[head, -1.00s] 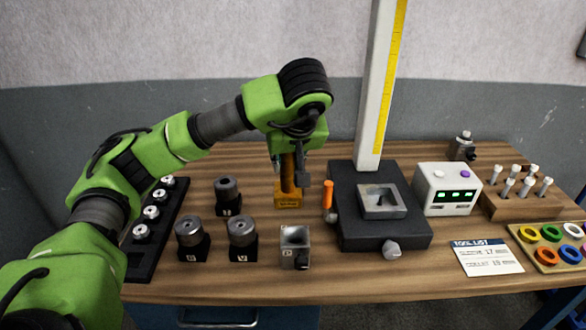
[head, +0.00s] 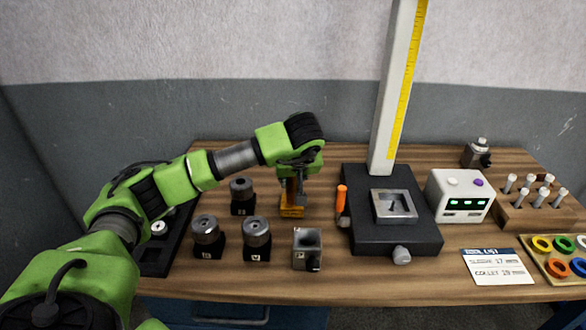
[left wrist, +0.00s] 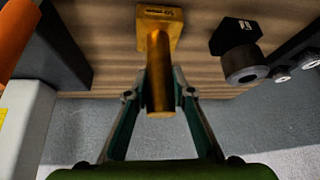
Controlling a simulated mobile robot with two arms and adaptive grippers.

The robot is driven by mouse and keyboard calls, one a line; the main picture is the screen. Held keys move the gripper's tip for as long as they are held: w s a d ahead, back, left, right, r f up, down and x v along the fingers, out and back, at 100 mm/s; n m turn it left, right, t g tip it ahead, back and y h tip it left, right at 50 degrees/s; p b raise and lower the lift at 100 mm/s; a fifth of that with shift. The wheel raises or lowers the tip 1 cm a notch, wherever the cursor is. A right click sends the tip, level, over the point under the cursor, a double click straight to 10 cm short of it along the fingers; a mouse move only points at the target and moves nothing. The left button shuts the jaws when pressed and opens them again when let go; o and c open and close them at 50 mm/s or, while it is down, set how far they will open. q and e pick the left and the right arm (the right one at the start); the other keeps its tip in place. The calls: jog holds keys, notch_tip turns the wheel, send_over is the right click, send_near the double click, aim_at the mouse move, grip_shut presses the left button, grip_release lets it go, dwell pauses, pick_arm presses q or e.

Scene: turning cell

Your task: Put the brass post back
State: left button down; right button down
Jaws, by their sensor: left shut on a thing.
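The brass post (head: 291,190) stands upright on the wooden table, with a square brass base (head: 291,211) carrying a small label at its foot. In the left wrist view the round post (left wrist: 160,75) points towards the camera, and its base (left wrist: 160,20) shows beyond it against the wood. My left gripper (head: 293,172) comes down over the post from above. In the left wrist view its two fingers (left wrist: 160,85) lie on either side of the post, shut on it. The base looks to rest on the table, but I cannot tell if it touches. My right gripper is not in view.
Black holders with grey round parts (head: 207,230) stand left of the post. A grey block (head: 307,249) is in front. An orange-handled tool (head: 341,199) and a black stand (head: 410,238) with a tall white column (head: 393,110) are close on the right. A white box (head: 461,194) stands farther right.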

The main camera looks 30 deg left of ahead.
pick_arm(q)
jog(key=shift+w, duration=0.15)
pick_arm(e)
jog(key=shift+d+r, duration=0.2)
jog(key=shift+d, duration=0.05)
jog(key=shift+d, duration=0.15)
pick_arm(q)
jog(key=c, duration=2)
grip_release()
jog(key=shift+f, duration=0.35)
jog(key=shift+o, duration=1.2)
jog(key=shift+s, duration=0.2)
jog(key=shift+d+r, duration=0.1)
jog(key=shift+r, duration=0.05)
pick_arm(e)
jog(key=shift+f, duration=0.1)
